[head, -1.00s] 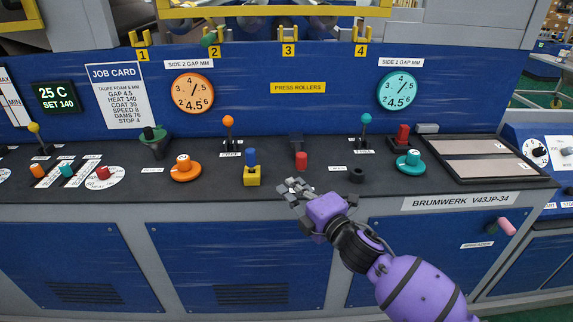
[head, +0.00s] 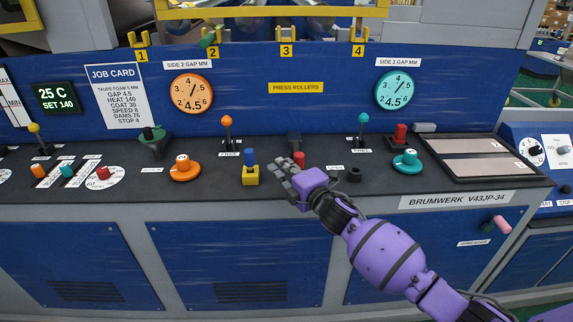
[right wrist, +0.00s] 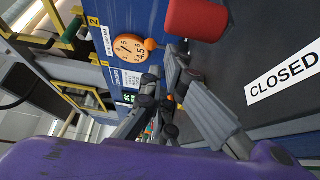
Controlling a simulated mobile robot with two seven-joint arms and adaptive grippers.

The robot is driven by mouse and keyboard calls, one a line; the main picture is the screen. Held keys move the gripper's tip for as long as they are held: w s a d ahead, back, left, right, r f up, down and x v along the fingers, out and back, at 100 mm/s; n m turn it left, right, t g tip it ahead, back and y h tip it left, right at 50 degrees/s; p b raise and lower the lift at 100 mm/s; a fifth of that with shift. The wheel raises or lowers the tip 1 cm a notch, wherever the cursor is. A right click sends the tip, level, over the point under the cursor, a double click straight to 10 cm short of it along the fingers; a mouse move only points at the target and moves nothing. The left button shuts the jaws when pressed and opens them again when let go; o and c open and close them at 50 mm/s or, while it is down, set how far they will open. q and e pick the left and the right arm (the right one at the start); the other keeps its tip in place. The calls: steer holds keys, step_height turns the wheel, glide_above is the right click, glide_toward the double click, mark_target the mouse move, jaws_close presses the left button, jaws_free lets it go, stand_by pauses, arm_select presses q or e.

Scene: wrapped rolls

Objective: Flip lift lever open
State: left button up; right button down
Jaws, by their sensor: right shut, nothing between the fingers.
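A lever with a red cylindrical knob (head: 299,157) and a dark base (head: 294,139) sits on the black console top, below the PRESS ROLLERS label; I take it for the lift lever. Its knob leans toward the console's front. In the right wrist view the red knob (right wrist: 197,32) is large at the top, near a CLOSED label (right wrist: 283,72). My right gripper (head: 282,175) is shut and empty, just in front and left of the knob. I cannot tell whether it touches the knob. In the right wrist view its fingers (right wrist: 165,103) are together. My left gripper is out of view.
A yellow block with a blue knob (head: 251,174) stands close left of my gripper. An orange-knobbed lever (head: 227,131) and a teal-knobbed lever (head: 363,128) stand upright on either side. A small black knob (head: 354,174) and teal dial (head: 407,160) are to the right.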

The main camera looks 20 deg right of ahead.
steer(key=shift+s+d, duration=0.1)
steer(key=shift+d, duration=0.25)
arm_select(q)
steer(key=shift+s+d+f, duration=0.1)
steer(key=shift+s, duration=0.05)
arm_select(e)
steer(key=shift+d, duration=0.1)
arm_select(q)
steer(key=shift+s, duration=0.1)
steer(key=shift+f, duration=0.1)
arm_select(e)
steer(key=shift+d, duration=0.1)
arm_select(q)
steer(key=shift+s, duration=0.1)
arm_select(e)
steer(key=shift+s+d+n+g+y, duration=0.2)
steer(key=shift+d+n+g+y, duration=0.15)
steer(key=shift+n+y, duration=0.4)
steer(key=shift+d+y, duration=0.15)
steer(key=shift+y, duration=0.3)
